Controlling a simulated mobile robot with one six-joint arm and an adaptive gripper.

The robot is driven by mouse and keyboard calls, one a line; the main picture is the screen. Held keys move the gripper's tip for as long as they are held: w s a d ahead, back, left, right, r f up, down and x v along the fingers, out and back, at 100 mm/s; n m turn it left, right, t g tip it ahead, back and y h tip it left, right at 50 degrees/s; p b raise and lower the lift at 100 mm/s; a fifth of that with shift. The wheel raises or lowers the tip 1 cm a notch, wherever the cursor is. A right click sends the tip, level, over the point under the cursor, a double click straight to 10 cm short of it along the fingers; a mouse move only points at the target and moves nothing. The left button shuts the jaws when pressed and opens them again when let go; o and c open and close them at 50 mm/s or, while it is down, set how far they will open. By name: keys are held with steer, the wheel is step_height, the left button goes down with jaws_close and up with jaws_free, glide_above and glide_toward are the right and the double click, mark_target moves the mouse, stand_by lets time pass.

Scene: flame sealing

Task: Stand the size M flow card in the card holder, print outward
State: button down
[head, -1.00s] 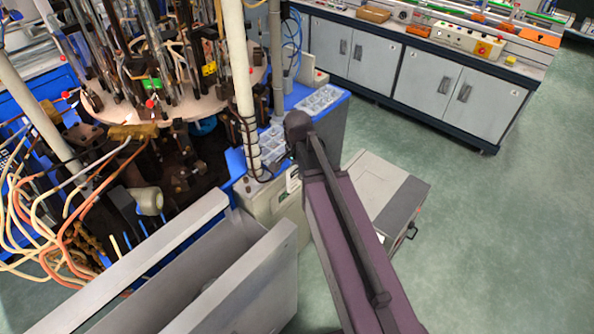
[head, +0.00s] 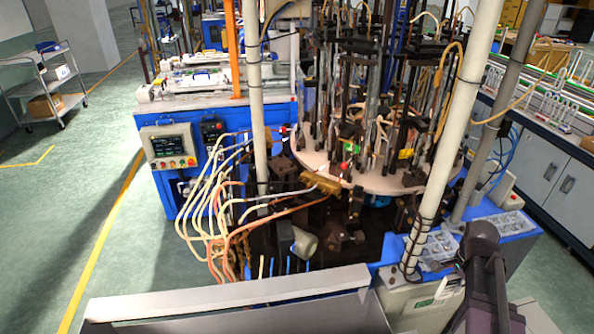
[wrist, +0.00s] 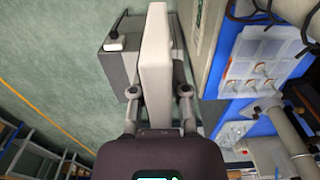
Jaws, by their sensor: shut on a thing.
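In the wrist view my gripper (wrist: 158,92) is shut on a pale, whitish slab (wrist: 155,45), with one finger on each side of it. The slab reaches forward beyond the fingertips. I see no print on the side facing the camera, so I cannot tell if it is the size M flow card. In the head view my arm shows at the lower right, and the fingers cannot be made out there. I cannot pick out the card holder for certain.
Partitioned clear trays (wrist: 262,62) lie on the blue bench top (wrist: 228,108) beside my gripper. A white post (head: 447,140) and the machine's round table (head: 385,183) stand close by. A grey panel (head: 240,310) crosses the front. Green floor (head: 60,210) is open at left.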

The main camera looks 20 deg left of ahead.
step_height(320, 180, up, 13)
steer(key=p, duration=1.1)
steer(key=shift+f, duration=0.2)
steer(key=shift+s, duration=0.15)
